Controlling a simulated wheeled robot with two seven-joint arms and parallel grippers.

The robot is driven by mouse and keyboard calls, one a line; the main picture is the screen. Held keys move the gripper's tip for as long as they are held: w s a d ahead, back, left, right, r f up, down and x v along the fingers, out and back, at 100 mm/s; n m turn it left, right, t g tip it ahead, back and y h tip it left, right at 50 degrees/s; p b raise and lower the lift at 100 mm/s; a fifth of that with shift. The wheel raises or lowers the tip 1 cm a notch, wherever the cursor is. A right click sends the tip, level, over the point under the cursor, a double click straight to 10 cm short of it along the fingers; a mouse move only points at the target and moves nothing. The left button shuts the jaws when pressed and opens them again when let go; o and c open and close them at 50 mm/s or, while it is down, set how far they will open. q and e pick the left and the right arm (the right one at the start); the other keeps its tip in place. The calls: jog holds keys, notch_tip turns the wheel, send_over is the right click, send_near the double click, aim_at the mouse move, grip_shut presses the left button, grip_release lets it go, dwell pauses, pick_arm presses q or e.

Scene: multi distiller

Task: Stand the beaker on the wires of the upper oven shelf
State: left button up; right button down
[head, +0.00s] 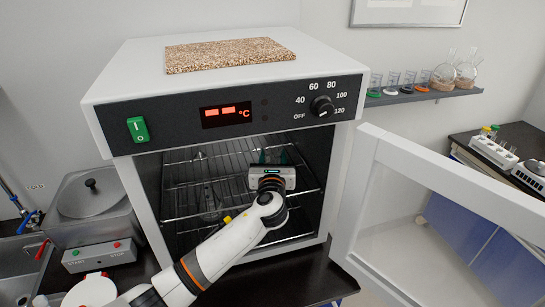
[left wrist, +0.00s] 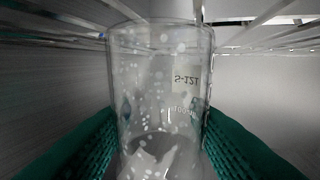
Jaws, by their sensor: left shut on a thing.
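The clear glass beaker (left wrist: 160,100) stands between the green finger pads of my left gripper (left wrist: 160,140) in the left wrist view. Its printed label reads upside down there. My left gripper (head: 272,160) is shut on the beaker inside the open oven (head: 225,110), over the upper shelf (head: 190,180). In the head view the gripper body hides the beaker. Shelf wires (left wrist: 60,18) cross the top of the left wrist view, close to the beaker's end. I cannot tell whether the beaker touches them. My right gripper is not in view.
The oven door (head: 440,200) is swung open to the right. A lower wire shelf lies under the upper one. A steel pot unit (head: 90,200) stands left of the oven. A wall shelf (head: 420,95) holds glassware at the right. A cork mat (head: 230,55) lies on the oven top.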

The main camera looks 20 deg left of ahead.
pick_arm(q)
jog(key=shift+s, duration=0.1)
jog(key=o, duration=0.9)
jog(key=shift+f, duration=0.1)
jog(key=shift+o, duration=0.6)
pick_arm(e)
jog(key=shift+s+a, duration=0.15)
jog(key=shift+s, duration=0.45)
pick_arm(q)
jog(key=b+v, duration=0.2)
jog(key=v, duration=1)
jog(key=shift+r, duration=0.2)
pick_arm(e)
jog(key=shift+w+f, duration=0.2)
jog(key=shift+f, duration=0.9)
